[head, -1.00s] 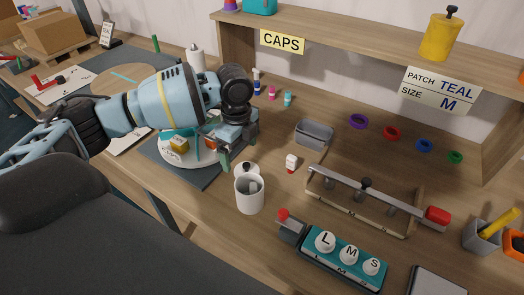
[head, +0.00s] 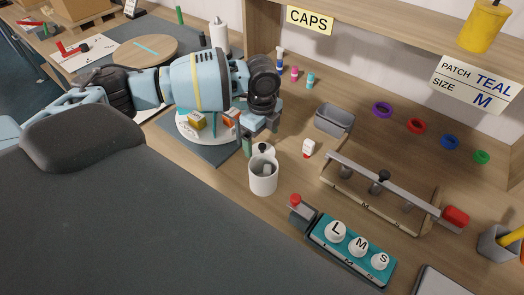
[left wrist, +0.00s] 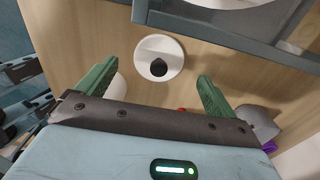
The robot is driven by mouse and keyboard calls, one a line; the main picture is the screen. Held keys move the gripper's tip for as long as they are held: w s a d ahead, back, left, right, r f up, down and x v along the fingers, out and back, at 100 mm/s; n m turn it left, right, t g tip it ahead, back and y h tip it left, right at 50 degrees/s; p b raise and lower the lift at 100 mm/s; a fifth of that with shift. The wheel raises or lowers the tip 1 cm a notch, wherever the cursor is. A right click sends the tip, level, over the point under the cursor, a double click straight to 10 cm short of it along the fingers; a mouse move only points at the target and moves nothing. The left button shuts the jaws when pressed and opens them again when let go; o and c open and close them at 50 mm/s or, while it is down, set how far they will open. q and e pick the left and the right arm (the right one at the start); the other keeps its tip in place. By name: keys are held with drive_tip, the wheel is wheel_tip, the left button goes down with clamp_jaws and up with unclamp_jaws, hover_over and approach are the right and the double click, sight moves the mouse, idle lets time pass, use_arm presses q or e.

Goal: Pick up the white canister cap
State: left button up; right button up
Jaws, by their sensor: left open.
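The white canister cap is a round white disc with a black knob (left wrist: 158,67). In the left wrist view it lies on the wood, between and just beyond my fingertips, untouched. In the head view the cap (head: 262,153) shows just behind the white canister (head: 263,178), which partly hides it. The canister is upright and open, with something grey inside. My left gripper (head: 260,136) is open and empty, pointing down over the bench beside the cap; its green fingers (left wrist: 157,75) are spread wide in the left wrist view. My right gripper is not in view.
A teal block with L, M, S knobs (head: 350,258) and a metal rail (head: 390,187) lie nearer. A grey mat (head: 212,155) holds a round white plate.

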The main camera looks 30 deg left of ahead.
sight(262, 145)
use_arm(q)
drive_tip(key=shift+s+d+f, duration=0.1)
drive_tip(key=shift+f, duration=1.7)
drive_tip(key=c, duration=1)
